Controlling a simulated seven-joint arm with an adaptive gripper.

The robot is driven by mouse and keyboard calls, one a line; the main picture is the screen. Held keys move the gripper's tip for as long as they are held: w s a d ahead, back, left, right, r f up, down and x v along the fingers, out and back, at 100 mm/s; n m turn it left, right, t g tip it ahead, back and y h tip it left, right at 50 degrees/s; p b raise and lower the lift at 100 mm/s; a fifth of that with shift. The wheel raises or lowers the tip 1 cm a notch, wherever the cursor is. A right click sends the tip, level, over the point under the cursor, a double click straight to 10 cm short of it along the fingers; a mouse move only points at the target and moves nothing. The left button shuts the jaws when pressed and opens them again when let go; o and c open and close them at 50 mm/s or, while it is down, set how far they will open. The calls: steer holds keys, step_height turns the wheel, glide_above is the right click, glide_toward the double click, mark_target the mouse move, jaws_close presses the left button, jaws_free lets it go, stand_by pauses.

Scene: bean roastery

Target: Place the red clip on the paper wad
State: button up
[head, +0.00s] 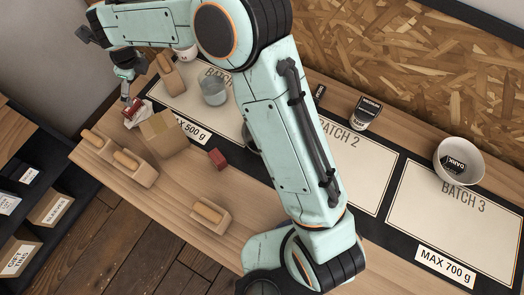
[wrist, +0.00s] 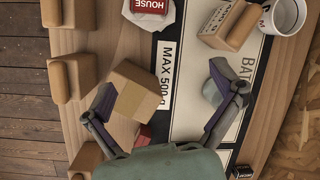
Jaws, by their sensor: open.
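A red piece marked HOUSE (wrist: 150,6), which looks like the red clip, lies on the white crumpled paper wad (wrist: 141,22) at the top edge of the wrist view. In the head view the red piece (head: 132,107) and the wad (head: 144,115) show at the left, beside the cardboard box. My gripper (wrist: 161,82) is open, its fingers spread wide with nothing held. In the head view my gripper (head: 126,84) is at the upper left, close to the wad. The exact contact between red piece and wad is too small to tell.
A cardboard box (head: 165,132) stands beside the wad. A dark red block (head: 217,158), several wooden blocks with rounded tops (head: 211,213) and a grey cup (head: 214,90) are on the table. The table's front middle has free room.

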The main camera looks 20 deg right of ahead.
steer(key=s+d+r+n+g+h, duration=0.1)
steer(key=s+d+r+n, duration=0.3)
steer(key=s+d+n, duration=0.3)
steer(key=s+d+r+n+h, duration=0.1)
steer(key=s+d+r+n, duration=0.3)
steer(key=d, duration=0.5)
steer(key=s+d+f+n+g, duration=0.1)
steer(key=s+d+n, duration=0.3)
steer(key=s, duration=0.5)
steer(key=s+d+n+g, duration=0.1)
steer(key=s+d+n, duration=0.3)
steer(key=s+n, duration=0.5)
steer(key=shift+s+f, duration=0.4)
steer(key=shift+s, duration=0.05)
steer(key=shift+d, duration=0.1)
